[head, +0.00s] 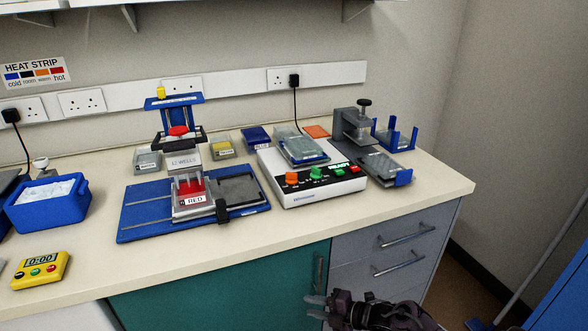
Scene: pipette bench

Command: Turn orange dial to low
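The orange dial (291,178) is on the left of the front panel of a white machine (325,196). A green dial (316,173) is to its right, then a lit green READY display (338,166). The marks around the orange dial are too small to read, so I cannot tell its setting. My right gripper (312,306) is low in the view, in front of the cabinet and well short of the dial. Its fingers look apart, with nothing between them. My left gripper is out of view.
A blue-based pipetting stand (135,207) is left of the machine. A grey clamp device (352,128) is right of it. A clear-lidded plate (303,149) sits on the machine. A blue tub (48,212) and yellow timer (40,270) are far left. The counter strip before the machine is clear.

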